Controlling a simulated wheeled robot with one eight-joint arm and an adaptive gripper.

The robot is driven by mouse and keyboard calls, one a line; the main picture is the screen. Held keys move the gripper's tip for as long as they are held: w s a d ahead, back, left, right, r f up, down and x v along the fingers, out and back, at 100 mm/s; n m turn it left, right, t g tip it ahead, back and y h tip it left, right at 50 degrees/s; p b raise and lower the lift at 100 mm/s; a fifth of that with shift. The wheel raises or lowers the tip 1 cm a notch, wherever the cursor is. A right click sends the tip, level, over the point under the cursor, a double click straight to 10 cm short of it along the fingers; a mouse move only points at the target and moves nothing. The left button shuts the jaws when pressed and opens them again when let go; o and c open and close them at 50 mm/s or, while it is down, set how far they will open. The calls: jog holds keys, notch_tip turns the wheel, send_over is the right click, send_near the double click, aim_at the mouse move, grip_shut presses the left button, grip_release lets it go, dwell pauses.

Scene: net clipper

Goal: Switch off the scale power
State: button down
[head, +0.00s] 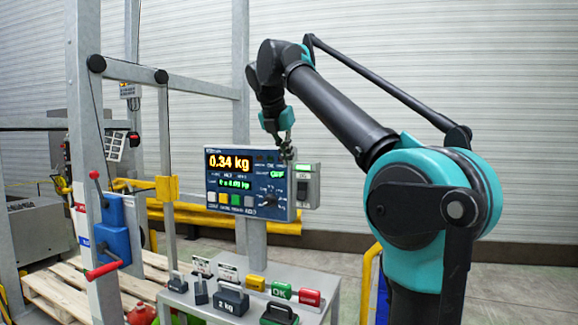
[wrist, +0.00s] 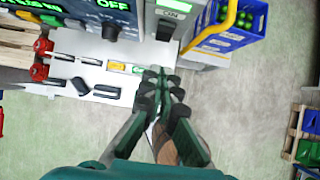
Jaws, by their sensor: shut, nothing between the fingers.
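The blue scale display panel (head: 222,205) stands on a grey post and reads 0.34 kg in orange. A grey power switch box (head: 313,190) with a green-lit label is at its right side. In the wrist view the switch box (wrist: 186,27) shows at the top, with a label that seems to read ON and a dark switch (wrist: 166,28) below it. My gripper (head: 287,152) is shut and empty near the panel's upper right corner and the box's upper left. In the wrist view its fingers (wrist: 160,82) are together, below the switch box in the picture.
A grey table (head: 190,300) below the panel holds weights and yellow, green and red blocks. A steel frame with a blue-and-red lever unit (head: 118,232) stands at left. A yellow rail (wrist: 222,30) and blue crate (wrist: 237,22) are right of the switch box.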

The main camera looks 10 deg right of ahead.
dwell(0.3)
jog(key=shift+s+a+f+g, duration=0.2)
jog(key=shift+f+g, duration=0.2)
jog(key=shift+f, duration=0.25)
jog(key=shift+d, duration=0.1)
send_near(300, 199)
notch_tip(300, 199, down, 4)
jog(key=shift+w+d+f, duration=0.25)
jog(key=shift+w+d, duration=0.15)
jog(key=shift+w, duration=0.2)
jog(key=shift+w+d+f, duration=0.3)
jog(key=shift+w+d, duration=0.1)
jog(key=shift+w, duration=0.2)
